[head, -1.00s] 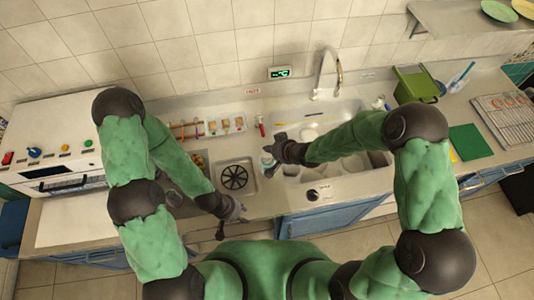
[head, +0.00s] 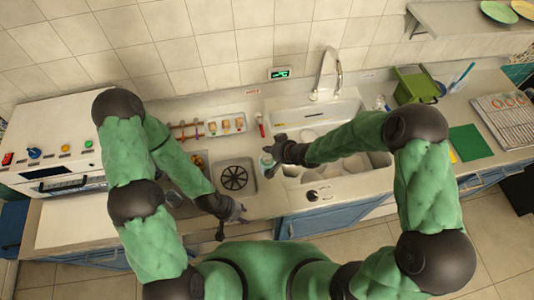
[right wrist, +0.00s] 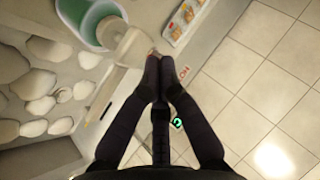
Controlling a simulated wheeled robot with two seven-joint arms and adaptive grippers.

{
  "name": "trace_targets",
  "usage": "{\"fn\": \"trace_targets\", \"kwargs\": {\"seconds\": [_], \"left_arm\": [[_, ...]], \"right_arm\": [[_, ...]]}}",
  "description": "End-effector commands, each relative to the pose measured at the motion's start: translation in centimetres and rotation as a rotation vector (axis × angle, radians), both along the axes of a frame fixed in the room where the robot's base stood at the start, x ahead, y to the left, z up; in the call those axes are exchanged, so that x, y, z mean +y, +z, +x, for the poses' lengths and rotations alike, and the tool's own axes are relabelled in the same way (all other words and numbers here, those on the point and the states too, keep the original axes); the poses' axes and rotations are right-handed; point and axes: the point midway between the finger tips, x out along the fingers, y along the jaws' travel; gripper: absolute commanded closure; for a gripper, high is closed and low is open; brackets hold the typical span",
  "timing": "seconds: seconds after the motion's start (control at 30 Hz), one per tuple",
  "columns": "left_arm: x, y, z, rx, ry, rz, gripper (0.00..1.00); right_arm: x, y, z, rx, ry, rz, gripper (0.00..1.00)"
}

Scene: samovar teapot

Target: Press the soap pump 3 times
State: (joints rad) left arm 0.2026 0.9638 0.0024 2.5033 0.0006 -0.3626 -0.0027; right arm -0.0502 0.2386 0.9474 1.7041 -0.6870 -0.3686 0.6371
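The soap pump (head: 267,160) is a small pale bottle with green in it, on the counter left of the sink and partly hidden by my right gripper. In the right wrist view its round green body (right wrist: 75,14) and pale pump head (right wrist: 112,31) show at the upper left. My right gripper (head: 270,149) is just above and beside the bottle. Its fingertips (right wrist: 159,58) meet with nothing between them, close to the pump; I cannot tell whether they touch it. My left gripper (head: 240,212) hangs low at the counter's front edge, its fingers too small to read.
The sink (head: 330,120) with its tall faucet (head: 328,72) and pale dishes lies right of the pump. A tray of small items (head: 226,125) and a red-capped item (head: 260,122) stand behind. A green bin (head: 413,86) is farther right.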

Motion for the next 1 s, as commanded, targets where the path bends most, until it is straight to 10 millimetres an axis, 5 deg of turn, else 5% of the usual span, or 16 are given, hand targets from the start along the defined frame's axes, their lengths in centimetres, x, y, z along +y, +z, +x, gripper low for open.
{"fn": "trace_targets", "kwargs": {"seconds": [1.0], "left_arm": [[0.0, -0.8, 0.0, 0.000, 0.000, 0.000, 0.60]], "right_arm": [[0.0, -1.1, 0.0, 0.000, 0.000, 0.000, 1.00]]}}
